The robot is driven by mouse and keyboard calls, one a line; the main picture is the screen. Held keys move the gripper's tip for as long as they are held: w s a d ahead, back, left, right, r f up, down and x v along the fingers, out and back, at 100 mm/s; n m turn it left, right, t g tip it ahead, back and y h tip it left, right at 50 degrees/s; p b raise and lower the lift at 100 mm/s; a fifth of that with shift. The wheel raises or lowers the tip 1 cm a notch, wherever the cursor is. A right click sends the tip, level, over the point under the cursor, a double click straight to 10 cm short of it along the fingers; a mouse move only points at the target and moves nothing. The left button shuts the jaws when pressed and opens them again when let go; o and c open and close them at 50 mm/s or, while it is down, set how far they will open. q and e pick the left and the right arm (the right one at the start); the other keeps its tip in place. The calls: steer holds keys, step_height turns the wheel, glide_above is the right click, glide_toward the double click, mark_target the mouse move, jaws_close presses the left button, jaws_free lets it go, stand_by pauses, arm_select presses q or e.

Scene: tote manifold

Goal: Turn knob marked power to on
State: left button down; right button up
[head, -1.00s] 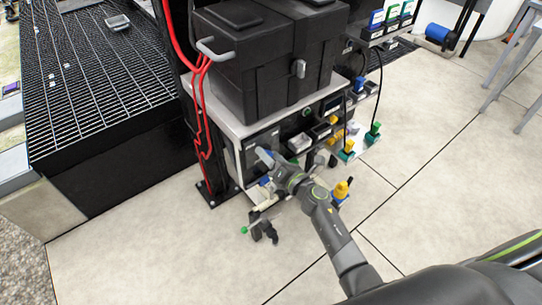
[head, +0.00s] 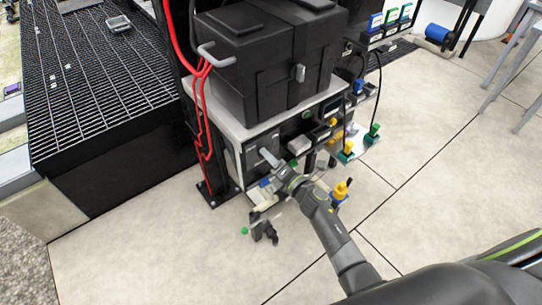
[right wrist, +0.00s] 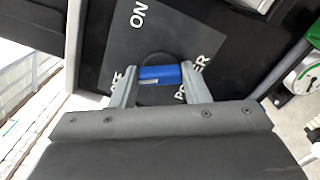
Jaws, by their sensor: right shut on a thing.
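The power knob (right wrist: 160,73) shows in the right wrist view as a blue bar on a dark panel (right wrist: 170,35). The panel carries a white "ON" (right wrist: 138,14) above the knob. An "OFF" label and a "POWER" label are each partly hidden by a finger. My right gripper (right wrist: 159,78) is shut on the knob, one finger at each end of the bar. I cannot tell which label the knob points to. In the head view my right gripper (head: 270,160) is at the front panel (head: 260,146) under the white shelf top, and it hides the knob. My left gripper is not in view.
A black case (head: 265,65) sits on the shelf top. Red cables (head: 202,110) hang down the left post. Several connectors are to the right of the panel, with a yellow one (head: 341,190) lower down. A black grated platform (head: 90,80) stands left. The floor in front is mostly clear.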

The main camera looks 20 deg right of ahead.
arm_select(q)
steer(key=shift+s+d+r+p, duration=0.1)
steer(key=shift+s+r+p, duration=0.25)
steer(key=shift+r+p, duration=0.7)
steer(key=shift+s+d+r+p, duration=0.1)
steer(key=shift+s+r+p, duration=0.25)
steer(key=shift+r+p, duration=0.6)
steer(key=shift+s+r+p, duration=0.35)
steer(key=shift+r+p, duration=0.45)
steer(key=shift+p, duration=0.45)
arm_select(e)
steer(key=shift+f+m, duration=0.15)
steer(key=shift+m, duration=7.15)
steer(key=o, duration=1)
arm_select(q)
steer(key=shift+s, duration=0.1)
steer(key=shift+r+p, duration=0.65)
arm_select(e)
steer(key=v, duration=1.7)
steer(key=shift+s, duration=0.25)
